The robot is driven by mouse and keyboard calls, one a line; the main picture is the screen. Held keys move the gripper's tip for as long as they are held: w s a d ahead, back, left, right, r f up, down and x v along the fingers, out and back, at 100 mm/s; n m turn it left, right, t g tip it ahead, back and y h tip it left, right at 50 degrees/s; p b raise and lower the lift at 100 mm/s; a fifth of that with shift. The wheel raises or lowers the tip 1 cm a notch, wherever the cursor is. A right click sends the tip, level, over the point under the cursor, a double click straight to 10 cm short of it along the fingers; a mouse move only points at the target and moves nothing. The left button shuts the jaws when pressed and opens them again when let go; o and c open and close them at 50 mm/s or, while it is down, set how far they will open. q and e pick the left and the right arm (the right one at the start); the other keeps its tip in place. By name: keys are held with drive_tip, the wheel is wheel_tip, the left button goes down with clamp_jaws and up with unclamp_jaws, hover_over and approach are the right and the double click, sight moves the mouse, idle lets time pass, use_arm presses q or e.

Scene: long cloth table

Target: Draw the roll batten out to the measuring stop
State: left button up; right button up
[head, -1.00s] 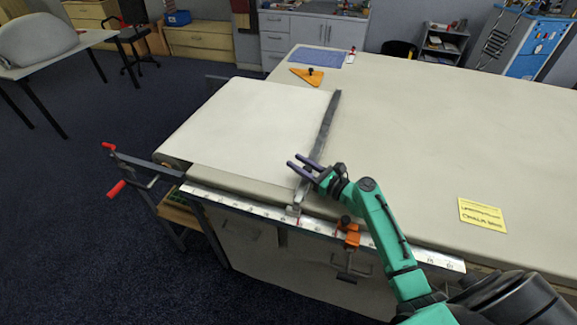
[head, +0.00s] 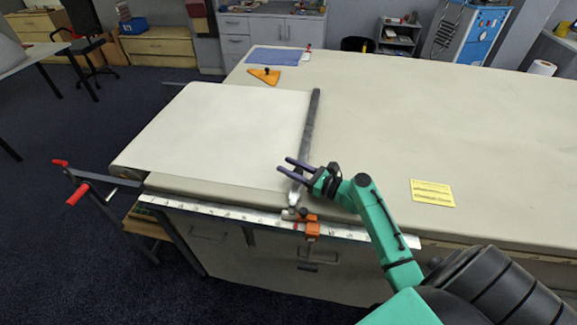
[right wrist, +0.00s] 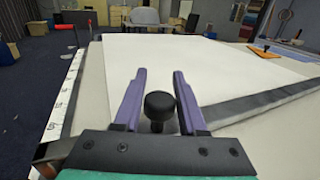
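The roll batten (head: 312,120) is a dark grey bar along the right edge of a white sheet (head: 220,130) on the table. The measuring stop (head: 312,228) is an orange clamp on the white rule (head: 240,214) along the near table edge. The batten's near end is just left of the stop; I cannot tell if they touch. My right gripper (head: 283,166) is at the batten's near part. My left gripper is not in view.
A yellow card (head: 432,193) lies on the table to the right. An orange triangle (head: 265,76) and a blue mat (head: 275,56) are at the far edge. A red-handled crank (head: 78,193) juts out at the left. The tabletop right of the batten is mostly clear.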

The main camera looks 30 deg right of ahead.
drive_tip(key=shift+o, duration=1.2)
drive_tip(key=shift+s+d, duration=0.1)
drive_tip(key=shift+s, duration=0.1)
drive_tip(key=b+v, duration=0.3)
drive_tip(key=v, duration=1)
drive_tip(key=shift+s+d+f, duration=0.1)
drive_tip(key=shift+s+d, duration=0.1)
drive_tip(key=shift+s, duration=0.1)
drive_tip(key=shift+s+d, duration=0.15)
drive_tip(key=shift+s, duration=0.2)
